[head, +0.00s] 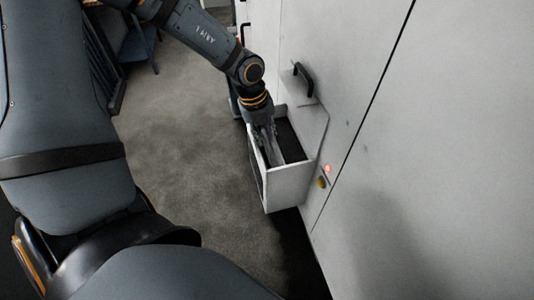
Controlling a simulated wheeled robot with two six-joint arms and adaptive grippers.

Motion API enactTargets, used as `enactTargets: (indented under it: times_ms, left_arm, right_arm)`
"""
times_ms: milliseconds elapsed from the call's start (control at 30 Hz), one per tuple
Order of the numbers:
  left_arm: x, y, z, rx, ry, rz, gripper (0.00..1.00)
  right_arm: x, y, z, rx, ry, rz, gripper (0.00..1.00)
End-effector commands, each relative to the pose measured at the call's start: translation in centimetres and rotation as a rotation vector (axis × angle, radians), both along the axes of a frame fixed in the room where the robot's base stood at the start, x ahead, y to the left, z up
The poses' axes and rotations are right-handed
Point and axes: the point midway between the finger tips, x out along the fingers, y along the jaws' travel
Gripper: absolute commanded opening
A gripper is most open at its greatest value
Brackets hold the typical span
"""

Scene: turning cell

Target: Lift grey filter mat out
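A white open-topped box (290,187) sticks out from the side of the pale machine cabinet. My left gripper (272,150) points down into this box, near its left wall. Its fingers are small and partly hidden in the box, so I cannot tell whether they are open or shut. A dark grey surface (291,142) shows inside the box to the right of the gripper. It may be the filter mat, but I cannot make out its edges or whether the gripper touches it. My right gripper is not in view.
The cabinet wall (450,150) fills the right side. A black handle (304,80) sits on a panel just above the box. A red light (327,168) and a yellow button (322,182) are right of the box. Grey floor (185,140) is clear to the left.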

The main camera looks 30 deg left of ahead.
Motion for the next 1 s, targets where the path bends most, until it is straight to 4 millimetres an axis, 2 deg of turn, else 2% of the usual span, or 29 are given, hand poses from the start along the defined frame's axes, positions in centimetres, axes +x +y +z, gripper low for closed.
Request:
enactTargets:
  times_ms: [33,133,733,867,1000]
  left_arm:
    - [0.0,0.0,0.0,0.0,0.0,0.0,0.13]
    - [0.0,0.0,0.0,0.0,0.0,0.0,0.0]
    - [0.1,0.0,0.3,-0.001,-0.002,0.0,0.0]
    - [0.2,0.0,1.4,-0.001,-0.005,0.002,0.0]
    - [0.2,0.0,3.9,0.001,-0.008,0.0,0.0]
  right_arm:
    - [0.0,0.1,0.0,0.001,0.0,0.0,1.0]
    - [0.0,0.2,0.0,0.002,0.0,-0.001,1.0]
    - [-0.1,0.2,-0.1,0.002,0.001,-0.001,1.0]
    - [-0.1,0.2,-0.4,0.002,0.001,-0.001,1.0]
    - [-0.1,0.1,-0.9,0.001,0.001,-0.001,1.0]
